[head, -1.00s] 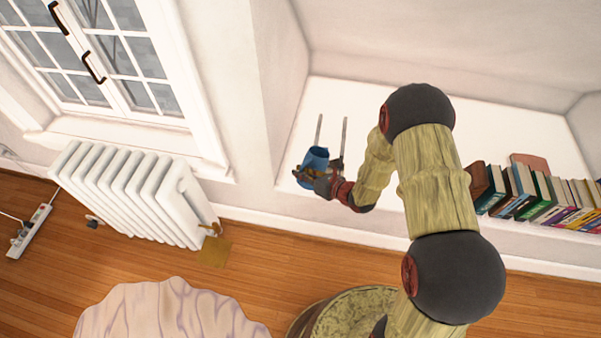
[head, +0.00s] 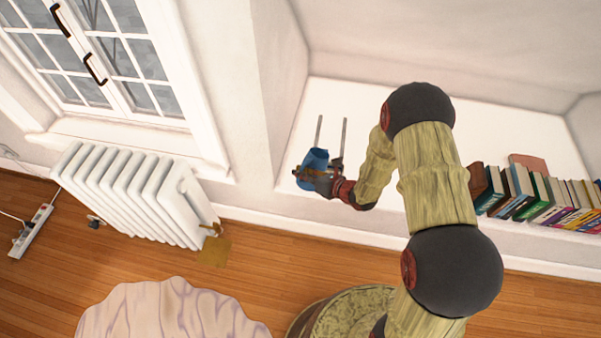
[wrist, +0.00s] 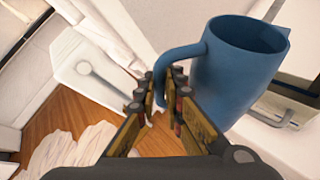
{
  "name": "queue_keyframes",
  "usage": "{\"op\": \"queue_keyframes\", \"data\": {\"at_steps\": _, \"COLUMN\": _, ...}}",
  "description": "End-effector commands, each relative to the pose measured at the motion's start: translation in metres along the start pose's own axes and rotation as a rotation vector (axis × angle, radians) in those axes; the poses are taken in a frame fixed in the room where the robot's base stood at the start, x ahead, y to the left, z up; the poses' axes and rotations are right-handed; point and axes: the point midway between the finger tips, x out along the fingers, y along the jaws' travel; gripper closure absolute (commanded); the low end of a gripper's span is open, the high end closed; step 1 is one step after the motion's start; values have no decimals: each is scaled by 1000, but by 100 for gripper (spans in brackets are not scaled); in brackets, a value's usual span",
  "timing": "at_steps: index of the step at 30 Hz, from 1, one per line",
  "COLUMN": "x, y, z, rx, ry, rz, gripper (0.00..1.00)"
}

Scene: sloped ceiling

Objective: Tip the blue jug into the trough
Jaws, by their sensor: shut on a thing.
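The blue jug (head: 314,160) is up at the white alcove ledge in the head view, leaning to one side. In the wrist view the jug (wrist: 240,70) fills the upper right, with its open mouth at the top and its spout to the right. My gripper (wrist: 165,90) is shut on the jug's handle; the fingers partly cover the handle. The jug's contents are not visible.
A row of books (head: 540,198) stands on the right part of the ledge (head: 390,205). A white radiator (head: 130,193) is below the window at left. A power strip (head: 30,232) lies on the wooden floor. The alcove wall is close to the jug's left.

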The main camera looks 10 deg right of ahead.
Motion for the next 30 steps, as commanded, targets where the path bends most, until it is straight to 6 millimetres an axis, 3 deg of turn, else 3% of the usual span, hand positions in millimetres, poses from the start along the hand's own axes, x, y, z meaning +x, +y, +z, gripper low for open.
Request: {"op": "queue_keyframes", "data": {"at_steps": 30, "x": -3, "y": 1, "z": 8, "rx": 68, "ry": 12, "rz": 30, "gripper": 100}}
